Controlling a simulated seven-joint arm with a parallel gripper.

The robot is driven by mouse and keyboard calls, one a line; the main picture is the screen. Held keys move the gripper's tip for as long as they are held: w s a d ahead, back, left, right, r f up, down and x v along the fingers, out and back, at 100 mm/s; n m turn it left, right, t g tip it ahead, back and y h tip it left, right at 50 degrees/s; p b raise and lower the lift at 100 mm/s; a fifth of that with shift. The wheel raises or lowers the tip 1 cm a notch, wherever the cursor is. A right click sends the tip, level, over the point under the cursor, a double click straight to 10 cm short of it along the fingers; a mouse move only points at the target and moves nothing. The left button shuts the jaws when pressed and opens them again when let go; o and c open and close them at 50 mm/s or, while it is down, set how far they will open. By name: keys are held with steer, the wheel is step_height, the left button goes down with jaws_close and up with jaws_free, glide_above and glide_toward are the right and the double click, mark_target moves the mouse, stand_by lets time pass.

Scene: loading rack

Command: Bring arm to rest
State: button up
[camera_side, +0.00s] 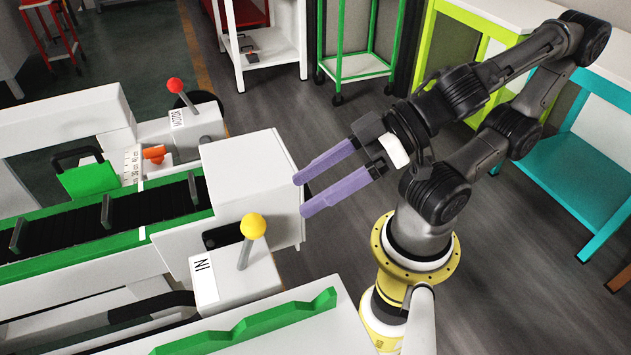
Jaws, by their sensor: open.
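My gripper (299,194) has two long purple fingers, spread apart and parallel, with nothing between them. It points left, and its fingertips are by the right side of the white machine housing (243,179); I cannot tell whether they touch it. My arm is folded at the right of the view, on a yellow base flange.
A yellow-knobbed lever (252,228) and a red-knobbed lever (176,87) stand on white boxes beside the green conveyor (105,212). A green notched rack (250,328) lies in front. A teal shelf (572,184) and a lime-green table (480,30) stand behind my arm. Grey floor is open behind the gripper.

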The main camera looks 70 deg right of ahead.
steer(key=w+d+r+m+t+h, duration=0.1)
steer(key=w+d+m+h, duration=0.45)
steer(key=d, duration=0.25)
steer(key=s+d+f+g+h, duration=0.1)
steer(key=s+d+g+h, duration=0.1)
steer(key=s+d+g, duration=0.2)
steer(key=shift+s+d+g, duration=0.3)
steer(key=shift+s+d, duration=0.05)
steer(key=shift+d, duration=0.25)
